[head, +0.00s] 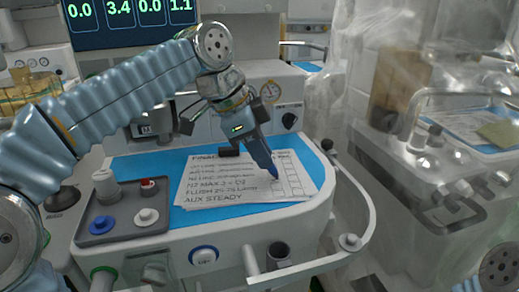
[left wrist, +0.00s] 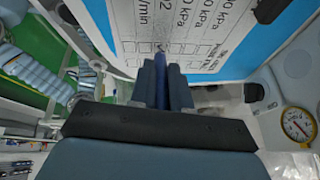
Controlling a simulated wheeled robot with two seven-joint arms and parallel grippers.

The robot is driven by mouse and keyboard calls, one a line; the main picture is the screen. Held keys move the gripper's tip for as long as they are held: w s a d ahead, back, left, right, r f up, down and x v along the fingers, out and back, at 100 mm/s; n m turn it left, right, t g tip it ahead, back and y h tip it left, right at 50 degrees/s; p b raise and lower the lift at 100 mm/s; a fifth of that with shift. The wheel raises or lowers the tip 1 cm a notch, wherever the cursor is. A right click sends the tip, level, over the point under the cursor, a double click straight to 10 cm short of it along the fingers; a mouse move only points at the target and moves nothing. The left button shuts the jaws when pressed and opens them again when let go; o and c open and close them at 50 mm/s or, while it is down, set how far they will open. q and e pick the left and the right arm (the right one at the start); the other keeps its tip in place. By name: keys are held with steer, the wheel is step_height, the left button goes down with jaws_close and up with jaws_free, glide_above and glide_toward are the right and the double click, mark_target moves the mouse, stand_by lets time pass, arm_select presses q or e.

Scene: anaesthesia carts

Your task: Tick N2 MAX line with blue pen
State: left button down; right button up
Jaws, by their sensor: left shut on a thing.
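My left gripper (head: 262,128) is shut on a blue pen (head: 263,158), which points down at the checklist sheet (head: 215,190). The pen tip is at or just above the sheet near its right-hand box columns; I cannot tell if it touches. The N2 MAX line (head: 207,185) is printed low on the sheet, above FLUSH and AUX STEADY. In the left wrist view the pen (left wrist: 160,68) sits between the fingers, pointing at the boxes on the sheet (left wrist: 180,25). My right gripper is out of view.
The sheet lies on a blue mat (head: 315,165) on the cart top, with a black clip (head: 229,152) at its top. A grey tray (head: 115,238) with caps and a small bottle stands at left. A white rail (head: 365,215) curves along the right edge. A gauge (head: 270,91) is behind.

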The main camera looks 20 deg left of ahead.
arm_select(q)
steer(key=shift+r+p, duration=0.75)
steer(key=shift+r, duration=2.75)
steer(key=shift+s, duration=0.1)
